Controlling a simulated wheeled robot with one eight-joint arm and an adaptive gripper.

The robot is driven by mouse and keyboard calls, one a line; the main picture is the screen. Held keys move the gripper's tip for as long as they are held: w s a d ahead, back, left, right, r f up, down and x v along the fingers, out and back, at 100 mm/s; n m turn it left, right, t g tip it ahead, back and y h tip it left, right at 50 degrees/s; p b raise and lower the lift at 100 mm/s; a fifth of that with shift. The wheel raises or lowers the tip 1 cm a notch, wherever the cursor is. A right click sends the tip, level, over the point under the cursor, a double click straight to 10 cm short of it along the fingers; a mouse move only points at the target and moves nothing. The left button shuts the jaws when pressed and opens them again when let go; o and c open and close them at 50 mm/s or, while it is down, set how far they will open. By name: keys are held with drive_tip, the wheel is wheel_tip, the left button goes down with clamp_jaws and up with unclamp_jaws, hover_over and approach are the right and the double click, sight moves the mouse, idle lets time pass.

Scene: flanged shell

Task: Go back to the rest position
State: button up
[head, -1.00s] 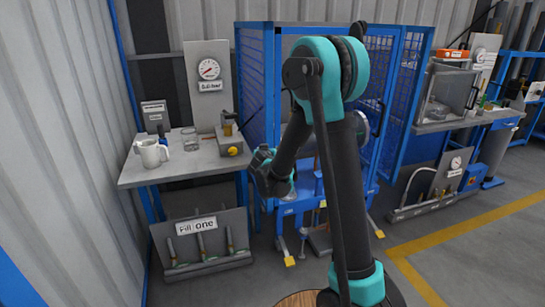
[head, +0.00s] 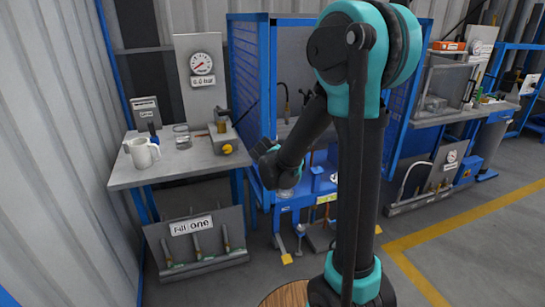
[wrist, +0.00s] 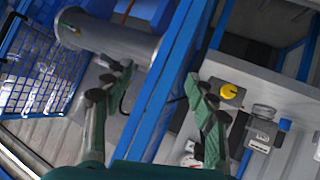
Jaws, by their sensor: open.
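My gripper (head: 274,165) hangs at the end of my bent arm, in front of the blue mesh-walled booth and right of the left bench. In the wrist view my gripper (wrist: 160,85) has its two green fingers spread wide, with nothing between them. A blue frame bar lies behind the gap. A large grey cylinder (wrist: 115,42) shows at the upper left of the wrist view, beyond the left finger. My upright arm hides much of the booth's inside in the head view.
The left bench (head: 190,165) carries a white jug (head: 143,153), a glass beaker (head: 182,137) and a fixture with a yellow knob (head: 227,149). The blue booth (head: 250,75) stands close behind my arm. Open floor with a yellow line (head: 450,232) lies at the right.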

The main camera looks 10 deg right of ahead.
drive_tip(key=s+d+f+g, duration=0.2)
drive_tip(key=s+d, duration=0.2)
drive_tip(key=s, duration=0.4)
drive_tip(key=s+d+f+g, duration=0.2)
drive_tip(key=s+d, duration=0.3)
drive_tip(key=s, duration=0.3)
drive_tip(key=s+a+f+g+y, duration=0.1)
drive_tip(key=s+f, duration=0.4)
drive_tip(key=s, duration=1)
drive_tip(key=shift+g+y, duration=0.8)
drive_tip(key=shift+g, duration=0.2)
